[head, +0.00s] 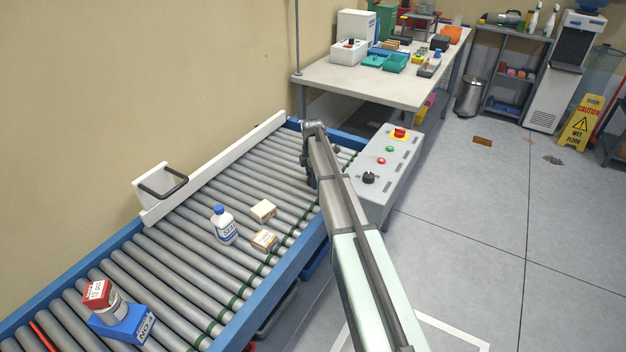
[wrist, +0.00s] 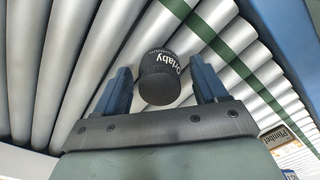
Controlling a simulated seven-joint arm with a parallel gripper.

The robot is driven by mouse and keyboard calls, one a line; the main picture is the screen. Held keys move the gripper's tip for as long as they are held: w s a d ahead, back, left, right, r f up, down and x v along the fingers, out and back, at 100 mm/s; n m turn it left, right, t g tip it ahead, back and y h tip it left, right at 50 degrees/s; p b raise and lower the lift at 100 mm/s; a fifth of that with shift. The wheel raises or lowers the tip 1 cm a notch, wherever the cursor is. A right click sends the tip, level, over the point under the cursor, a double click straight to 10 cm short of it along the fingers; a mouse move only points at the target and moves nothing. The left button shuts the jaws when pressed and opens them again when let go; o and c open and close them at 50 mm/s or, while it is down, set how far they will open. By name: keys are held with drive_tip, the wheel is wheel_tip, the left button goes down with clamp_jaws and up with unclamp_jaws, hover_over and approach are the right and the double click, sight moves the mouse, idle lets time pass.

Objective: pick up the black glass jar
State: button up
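The black glass jar (wrist: 160,75) shows in the wrist view, dark and rounded with white lettering on its side. It is between the two blue fingers of my gripper (wrist: 160,72), with a small gap visible on each side. The fingers are apart and do not visibly touch it. In the head view my gripper (head: 311,176) is low over the far right part of the roller conveyor, mostly behind my own arm. I cannot make out the jar clearly in that view.
The roller conveyor (head: 180,255) also holds a white bottle with a blue cap (head: 223,226), two small boxes (head: 263,210) (head: 264,240), a blue box (head: 136,325) and a red-and-white box (head: 97,292). A grey control box (head: 385,165) stands close right of my gripper.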

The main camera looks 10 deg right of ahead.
drive_tip(key=c, duration=1)
drive_tip(key=shift+c, duration=0.2)
drive_tip(key=shift+r, duration=0.1)
